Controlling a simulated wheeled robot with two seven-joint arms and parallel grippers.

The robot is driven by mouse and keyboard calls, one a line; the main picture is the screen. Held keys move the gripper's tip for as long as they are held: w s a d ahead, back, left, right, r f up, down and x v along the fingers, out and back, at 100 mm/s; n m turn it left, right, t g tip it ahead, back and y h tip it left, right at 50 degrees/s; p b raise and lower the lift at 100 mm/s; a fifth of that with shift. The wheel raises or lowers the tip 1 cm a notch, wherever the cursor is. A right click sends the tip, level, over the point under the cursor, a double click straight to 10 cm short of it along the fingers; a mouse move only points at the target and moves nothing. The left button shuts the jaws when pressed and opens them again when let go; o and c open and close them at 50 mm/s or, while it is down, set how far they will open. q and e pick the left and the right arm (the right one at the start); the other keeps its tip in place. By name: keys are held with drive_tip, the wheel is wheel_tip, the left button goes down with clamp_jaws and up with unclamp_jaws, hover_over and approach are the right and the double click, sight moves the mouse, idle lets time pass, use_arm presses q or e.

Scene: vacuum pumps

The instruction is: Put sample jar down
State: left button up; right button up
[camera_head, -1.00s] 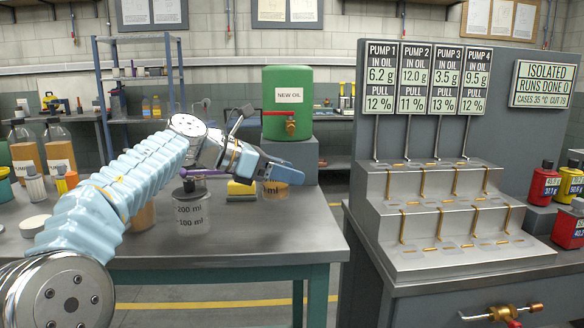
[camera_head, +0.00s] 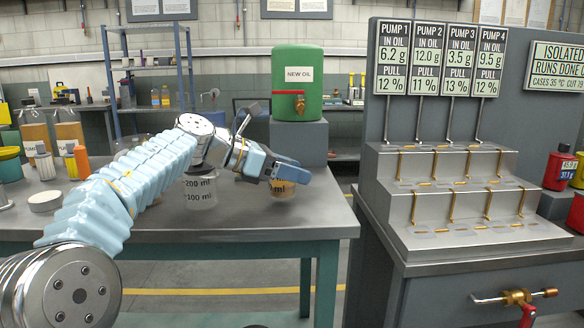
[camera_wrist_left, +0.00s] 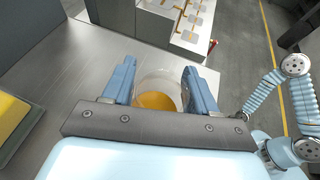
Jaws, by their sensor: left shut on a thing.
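The sample jar (camera_head: 284,188) is a clear cup with amber oil and "ml" marking; it also shows in the left wrist view (camera_wrist_left: 157,100). My left gripper (camera_head: 288,174) is shut on it, with one blue finger on each side of the jar in the wrist view (camera_wrist_left: 160,88). The jar is over the right part of the grey steel table (camera_head: 290,222). I cannot tell whether its bottom touches the top. The fingers hide the jar's upper part in the head view. My right gripper does not show.
A beaker marked 200 ml (camera_head: 200,192) stands left of the jar, partly behind my arm. The green new oil tank (camera_head: 299,85) stands behind. The stepped pump stand (camera_head: 450,200) is right, across a gap.

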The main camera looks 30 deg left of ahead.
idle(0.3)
use_arm(q)
drive_tip(key=shift+f+b, duration=0.45)
drive_tip(key=shift+f, duration=0.3)
drive_tip(key=shift+f+b, duration=0.3)
drive_tip(key=shift+f, duration=0.1)
drive_tip(key=o, duration=1.3)
